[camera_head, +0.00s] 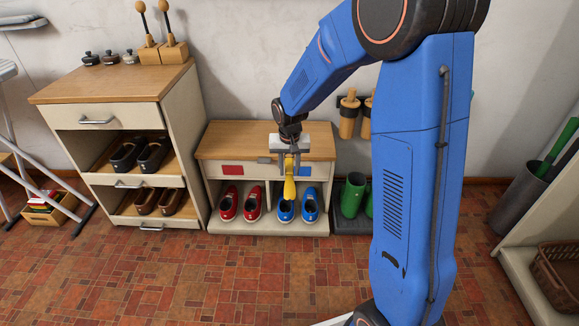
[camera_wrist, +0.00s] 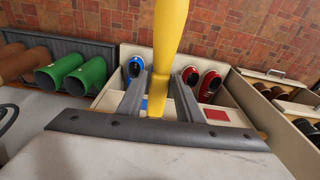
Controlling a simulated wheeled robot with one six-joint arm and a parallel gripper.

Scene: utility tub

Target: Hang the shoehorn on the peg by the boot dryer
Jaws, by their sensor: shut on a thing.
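My gripper (camera_head: 289,158) is shut on a yellow shoehorn (camera_head: 290,188). The shoehorn hangs down from the jaws, in front of the low shoe bench. In the wrist view the shoehorn (camera_wrist: 168,40) runs from between the two grey fingers (camera_wrist: 160,90) toward the top edge. The boot dryer (camera_head: 348,112) is on the wall to the right of the bench, partly behind my arm, with tan rounded forms on it. I cannot make out the peg; my blue arm covers the wall beside the dryer.
The low bench (camera_head: 225,146) holds red shoes (camera_head: 229,203) and blue shoes (camera_head: 309,205). Green boots (camera_head: 352,194) stand on a dark tray right of it. A taller shoe cabinet (camera_head: 190,105) stands left. A grey bin (camera_head: 515,200) is at right. The tiled floor in front is clear.

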